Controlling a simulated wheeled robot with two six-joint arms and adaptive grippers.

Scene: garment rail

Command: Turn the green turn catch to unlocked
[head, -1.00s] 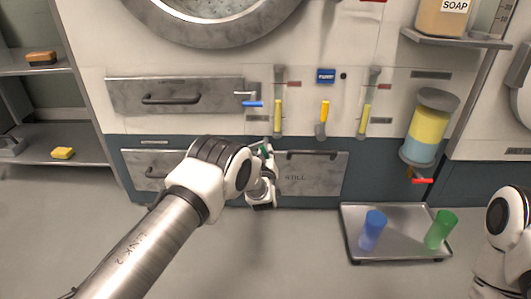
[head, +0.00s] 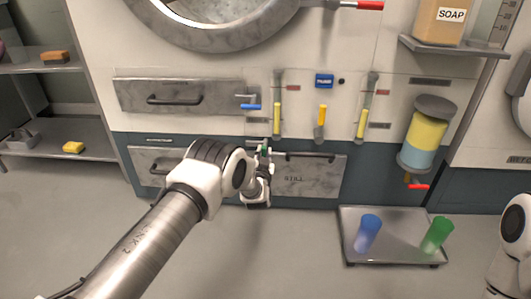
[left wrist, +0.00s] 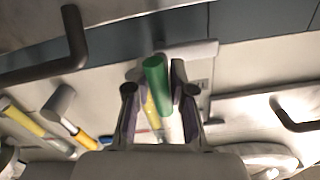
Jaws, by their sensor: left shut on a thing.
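The green turn catch (head: 265,147) is small in the head view, just above the left end of the lower drawer marked STILL. In the left wrist view its green handle (left wrist: 157,82) stands between the two fingers. My left gripper (head: 263,165) reaches up to the catch from below; in the left wrist view its fingers (left wrist: 160,100) are closed around the handle. The catch's base and any lock marking are mostly hidden by the gripper. My right gripper is out of view; only part of my right arm shows at the right edge.
A blue-handled valve (head: 250,106) and yellow-handled levers (head: 277,118) are on the panel above. The STILL drawer (head: 312,177) is beside the gripper. A metal tray (head: 400,255) with a blue cup (head: 368,233) and a green cup (head: 437,235) lies at lower right.

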